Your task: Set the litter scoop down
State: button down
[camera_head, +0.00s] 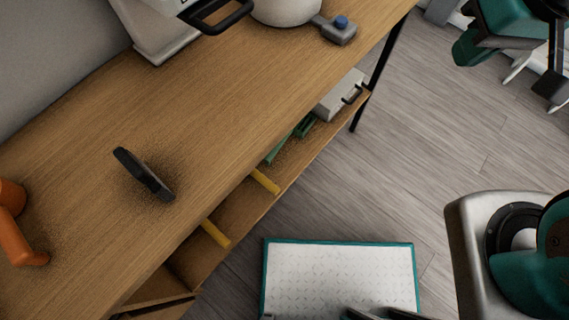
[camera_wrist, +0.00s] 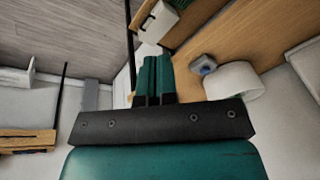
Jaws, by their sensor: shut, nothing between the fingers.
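My gripper (camera_wrist: 155,80) shows in the wrist view with its two teal fingers together, shut and empty. No litter scoop is in it, and I cannot surely pick out a litter scoop in either view. A small dark grey, flat-sided thing (camera_head: 145,174) rests on the wooden worktop (camera_head: 190,110) in the head view. I cannot tell whether it is the scoop. My gripper is well away from it. In the wrist view the fingers point toward the worktop's end, with a gap between.
A white pot (camera_head: 286,10) and a grey block with a blue knob (camera_head: 340,29) stand at the worktop's far end. An orange thing (camera_head: 20,230) is at the left. A grey box (camera_head: 341,94) sits on the lower shelf. Mid-worktop is mostly clear.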

jog(key=w+d+f+m+b, duration=0.1)
jog(key=w+f+m+b, duration=0.15)
jog(key=f+b, duration=0.8)
jog(key=w+f+m+b, duration=0.25)
jog(key=f+b, duration=0.25)
jog(key=f, duration=1)
jog(key=a+f+m+y+b, duration=0.1)
jog(key=a+f+m+y, duration=0.1)
jog(key=a+f+m, duration=0.3)
jog(key=w+a+f+m+y+b, duration=0.1)
jog(key=a+f+m+y+b, duration=0.1)
jog(key=a+f+m, duration=0.4)
jog(key=w+a+f+m+y+b, duration=0.1)
jog(key=a+f+m+y, duration=0.1)
jog(key=a+f+m, duration=0.4)
jog(key=shift+w+a+f+y, duration=0.15)
jog(key=shift+a+f, duration=0.7)
jog(key=shift+f, duration=0.55)
jog(key=shift+a+f+y, duration=0.1)
jog(key=shift+a+f, duration=0.8)
jog(key=shift+f, duration=0.55)
jog(key=shift+w+a+f+y, duration=0.15)
jog(key=shift+a+f, duration=0.7)
jog(key=shift+f, duration=0.55)
jog(key=shift+w+a+r+b, duration=0.15)
jog(key=shift+a+b, duration=0.45)
jog(key=shift+a, duration=0.65)
jog(key=shift+w+a+r, duration=0.1)
jog(key=shift+w+a, duration=0.1)
jog(key=shift+a, duration=0.5)
